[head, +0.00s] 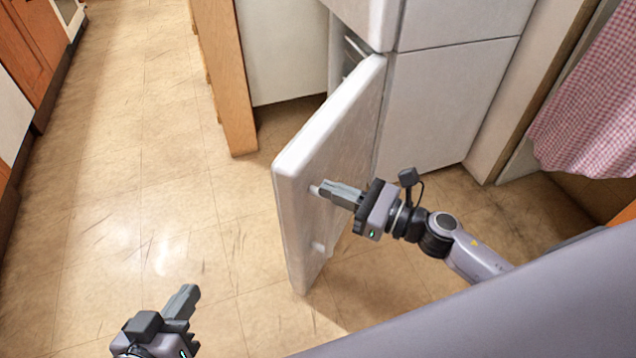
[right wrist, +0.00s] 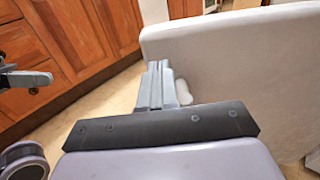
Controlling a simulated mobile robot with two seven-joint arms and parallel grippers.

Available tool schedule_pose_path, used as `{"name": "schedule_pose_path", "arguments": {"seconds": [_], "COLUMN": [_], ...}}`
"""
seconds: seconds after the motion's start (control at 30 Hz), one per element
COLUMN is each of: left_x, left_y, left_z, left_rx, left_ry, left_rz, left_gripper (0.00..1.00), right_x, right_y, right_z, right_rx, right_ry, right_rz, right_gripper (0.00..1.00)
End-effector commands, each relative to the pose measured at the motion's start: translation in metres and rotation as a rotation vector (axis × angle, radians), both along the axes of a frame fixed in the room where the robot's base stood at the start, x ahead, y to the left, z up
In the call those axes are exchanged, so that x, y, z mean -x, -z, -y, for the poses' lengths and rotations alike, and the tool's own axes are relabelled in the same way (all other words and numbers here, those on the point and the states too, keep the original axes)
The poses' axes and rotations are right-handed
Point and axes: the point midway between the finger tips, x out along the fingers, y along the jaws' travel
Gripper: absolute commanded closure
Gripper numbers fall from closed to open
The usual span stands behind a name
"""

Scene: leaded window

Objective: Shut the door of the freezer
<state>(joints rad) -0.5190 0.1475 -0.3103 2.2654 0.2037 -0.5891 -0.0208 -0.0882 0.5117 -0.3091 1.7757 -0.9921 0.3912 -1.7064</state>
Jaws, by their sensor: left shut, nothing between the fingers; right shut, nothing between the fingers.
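The white freezer door (head: 335,145) stands wide open in the head view, swung out from the lower part of the white fridge-freezer (head: 440,110). It also fills the right of the right wrist view (right wrist: 240,65). My right gripper (head: 322,189) is shut and empty, its fingertips at the door's outer face near the free edge; contact looks likely but is not certain. In the right wrist view its fingers (right wrist: 156,80) lie beside a small white knob (right wrist: 183,92) on the door. My left gripper (head: 190,292) is shut and empty above the floor, apart from the door.
A wooden panel (head: 226,80) stands left of the freezer. A checked pink cloth (head: 592,100) hangs at the right. Wooden cabinets (right wrist: 70,45) show in the right wrist view. The tiled floor (head: 130,150) on the left is clear.

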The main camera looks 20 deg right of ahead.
Motion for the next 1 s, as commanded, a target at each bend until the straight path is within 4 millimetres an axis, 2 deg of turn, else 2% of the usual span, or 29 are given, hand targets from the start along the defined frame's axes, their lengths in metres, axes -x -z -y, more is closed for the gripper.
{"name": "schedule_pose_path", "arguments": {"seconds": [0.1, 0.3, 1.0], "left_x": [0.0, 0.0, 0.0], "left_y": [0.0, 0.0, 0.0], "left_z": [0.0, 0.0, 0.0], "left_rx": [0.0, 0.001, 0.0], "left_ry": [0.0, 0.0, 0.0], "left_rz": [0.0, 0.0, 0.0], "left_gripper": [1.0, 1.0, 1.0], "right_x": [-0.012, -0.023, -0.029], "right_y": [-0.001, 0.0, 0.0], "right_z": [-0.011, -0.021, -0.028], "right_rx": [0.0, -0.001, -0.001], "right_ry": [0.0, 0.001, 0.024], "right_rz": [0.001, 0.0, 0.0], "right_gripper": [1.0, 1.0, 1.0]}}
